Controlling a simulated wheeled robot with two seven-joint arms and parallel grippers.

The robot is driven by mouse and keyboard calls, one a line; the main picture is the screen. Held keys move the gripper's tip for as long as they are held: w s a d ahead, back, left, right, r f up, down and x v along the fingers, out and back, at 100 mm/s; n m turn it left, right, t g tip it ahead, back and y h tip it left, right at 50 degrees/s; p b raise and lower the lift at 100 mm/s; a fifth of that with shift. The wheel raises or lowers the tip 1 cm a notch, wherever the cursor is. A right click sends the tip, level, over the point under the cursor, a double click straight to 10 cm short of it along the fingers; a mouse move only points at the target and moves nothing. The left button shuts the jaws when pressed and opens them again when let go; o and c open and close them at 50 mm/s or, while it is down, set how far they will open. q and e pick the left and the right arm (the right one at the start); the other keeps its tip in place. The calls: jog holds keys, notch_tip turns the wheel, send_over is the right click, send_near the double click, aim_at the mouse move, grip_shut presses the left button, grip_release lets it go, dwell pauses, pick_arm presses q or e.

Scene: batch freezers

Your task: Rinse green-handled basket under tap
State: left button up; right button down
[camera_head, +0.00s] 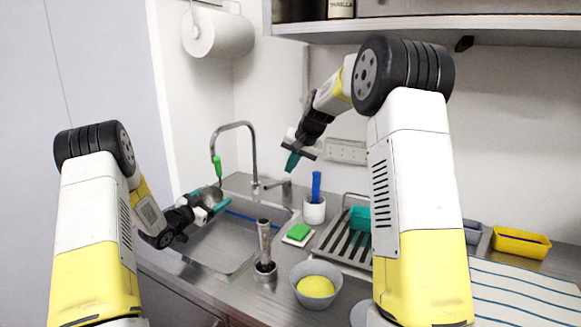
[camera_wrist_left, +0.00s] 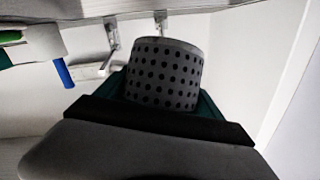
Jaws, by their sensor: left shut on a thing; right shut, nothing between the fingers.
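The green-handled basket (camera_head: 209,196) is a small grey metal cup. Its green handle (camera_head: 217,167) stands up just below the outlet of the arched tap (camera_head: 237,124). My left gripper (camera_head: 217,207) is shut on the basket and holds it above the sink (camera_head: 215,246). In the left wrist view the basket (camera_wrist_left: 165,72) shows round holes in its wall, between teal fingers; its handle is not visible there. I cannot make out any water. My right gripper (camera_head: 292,160) is shut and empty, raised near the back wall, right of the tap.
A metal stick-like tool (camera_head: 265,245) stands at the sink's front right. A green sponge (camera_head: 299,232), a white pot with a blue handle (camera_head: 314,211), a bowl with yellow contents (camera_head: 315,286) and a drying rack (camera_head: 337,243) stand to the right. A paper roll (camera_head: 218,34) hangs above.

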pick_arm(q)
jog(key=shift+s+d, duration=0.2)
jog(key=shift+s, duration=0.9)
jog(key=shift+s+d, duration=0.15)
jog(key=shift+s, duration=0.95)
jog(key=shift+r, duration=0.1)
jog(key=s+r, duration=0.4)
jog(key=s, duration=0.1)
jog(key=shift+d, duration=0.4)
dwell(0.5)
